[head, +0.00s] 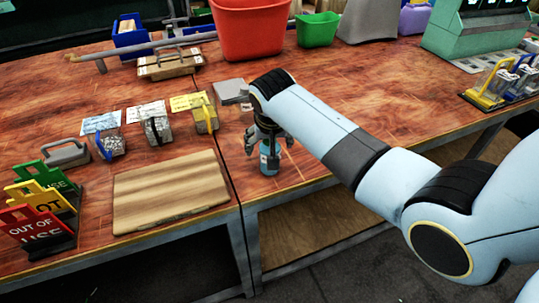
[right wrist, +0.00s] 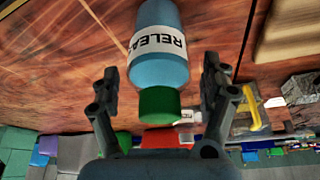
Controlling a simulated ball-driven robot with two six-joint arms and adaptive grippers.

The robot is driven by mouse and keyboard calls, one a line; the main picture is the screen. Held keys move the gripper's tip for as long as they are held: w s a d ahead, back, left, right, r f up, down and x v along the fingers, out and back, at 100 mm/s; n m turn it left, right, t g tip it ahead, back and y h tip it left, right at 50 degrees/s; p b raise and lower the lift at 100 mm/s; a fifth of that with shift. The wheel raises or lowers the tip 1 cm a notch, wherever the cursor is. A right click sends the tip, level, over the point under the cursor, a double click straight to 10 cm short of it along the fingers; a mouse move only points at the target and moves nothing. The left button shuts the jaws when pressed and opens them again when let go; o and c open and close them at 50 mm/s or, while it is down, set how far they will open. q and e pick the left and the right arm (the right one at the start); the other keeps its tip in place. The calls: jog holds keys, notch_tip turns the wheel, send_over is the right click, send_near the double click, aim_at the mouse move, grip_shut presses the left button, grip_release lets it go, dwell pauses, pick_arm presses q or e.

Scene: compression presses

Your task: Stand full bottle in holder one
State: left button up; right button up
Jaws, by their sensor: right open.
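A blue bottle (head: 268,163) stands on the wooden table close to its front edge. In the right wrist view the bottle (right wrist: 160,72) has a white label reading "RELEA" and a green cap (right wrist: 160,104). My right gripper (head: 266,146) is above and around the upper part of the bottle in the head view. In the right wrist view its open fingers (right wrist: 160,84) stand on either side of the bottle, with gaps showing. The gripper hides the cap in the head view. I cannot tell which thing is holder one. My left gripper is not in view.
Several tagged items (head: 155,129) stand behind the board. A red bin (head: 250,30) and a green bin (head: 317,30) are at the back. The table right of my arm is mostly clear.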

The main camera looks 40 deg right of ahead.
jog(key=c, duration=1.4)
jog(key=shift+c, duration=0.4)
jog(key=shift+r, duration=0.1)
